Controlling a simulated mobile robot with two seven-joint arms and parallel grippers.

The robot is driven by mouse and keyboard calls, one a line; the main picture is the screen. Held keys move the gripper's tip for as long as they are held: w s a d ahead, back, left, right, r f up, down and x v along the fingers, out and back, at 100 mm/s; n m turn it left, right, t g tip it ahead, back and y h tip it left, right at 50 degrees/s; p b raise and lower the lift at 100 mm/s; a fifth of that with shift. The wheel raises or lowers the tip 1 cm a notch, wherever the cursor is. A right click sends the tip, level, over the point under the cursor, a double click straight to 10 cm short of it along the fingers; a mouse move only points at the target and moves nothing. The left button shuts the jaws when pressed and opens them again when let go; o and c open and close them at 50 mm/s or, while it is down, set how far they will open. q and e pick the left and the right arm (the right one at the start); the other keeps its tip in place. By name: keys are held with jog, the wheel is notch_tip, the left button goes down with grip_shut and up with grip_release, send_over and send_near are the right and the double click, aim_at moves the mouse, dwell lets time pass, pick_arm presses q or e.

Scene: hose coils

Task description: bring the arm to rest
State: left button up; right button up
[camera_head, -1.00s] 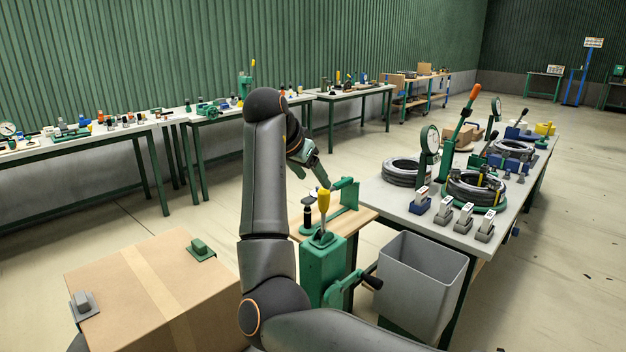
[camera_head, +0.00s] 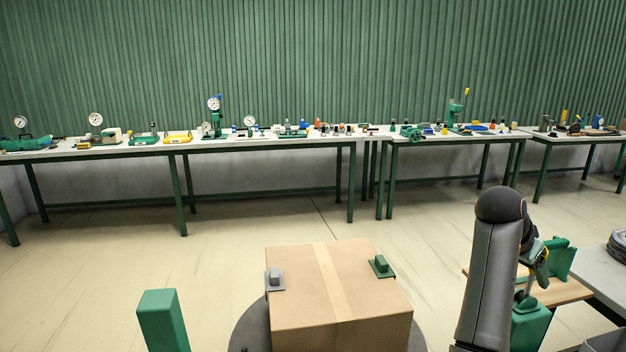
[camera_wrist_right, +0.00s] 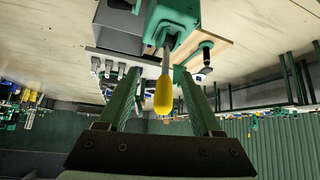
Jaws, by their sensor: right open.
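My right arm stands upright at the right of the head view, bent at a dark elbow. Its right gripper (camera_head: 538,266) is partly hidden behind the arm. In the right wrist view the gripper's two green fingers (camera_wrist_right: 160,100) are apart, with nothing held between them. A yellow handle (camera_wrist_right: 163,95) on a green stand (camera_wrist_right: 172,20) shows in the gap beyond the fingers. The green stand (camera_head: 530,325) is partly hidden by my arm in the head view. My left gripper is not in view.
A cardboard box (camera_head: 340,300) with a grey and a green clip is close in front. A green post (camera_head: 163,320) rises at the lower left. Long tables (camera_head: 270,143) with gauges line the back wall. Open floor lies between. A grey bench (camera_head: 600,270) is at right.

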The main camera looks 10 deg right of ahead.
jog(key=s+a+f+n+t+y, duration=0.1)
jog(key=s+a+f+n, duration=0.25)
jog(key=f, duration=0.35)
jog(key=s+a+f+n, duration=0.2)
jog(key=s+f, duration=0.2)
jog(key=f, duration=0.2)
jog(key=s+a+f+n+t+y, duration=0.1)
jog(key=s+a+f+n, duration=0.15)
jog(key=f, duration=0.45)
jog(key=s+a+f+n+g+y, duration=0.1)
jog(key=s+a+f+n+y, duration=0.25)
jog(key=s+a, duration=0.55)
jog(key=s+a+f+n+y, duration=0.35)
jog(key=s+a, duration=0.35)
jog(key=s, duration=0.3)
jog(key=w+a+f+t, duration=0.2)
jog(key=f, duration=0.3)
jog(key=w+a+f+t+y, duration=0.1)
jog(key=f+t, duration=0.2)
jog(key=f, duration=0.3)
jog(key=shift+w+a+f+n+t, duration=0.15)
jog(key=shift+w+a+n+t, duration=0.15)
jog(key=shift+w+a+n, duration=0.1)
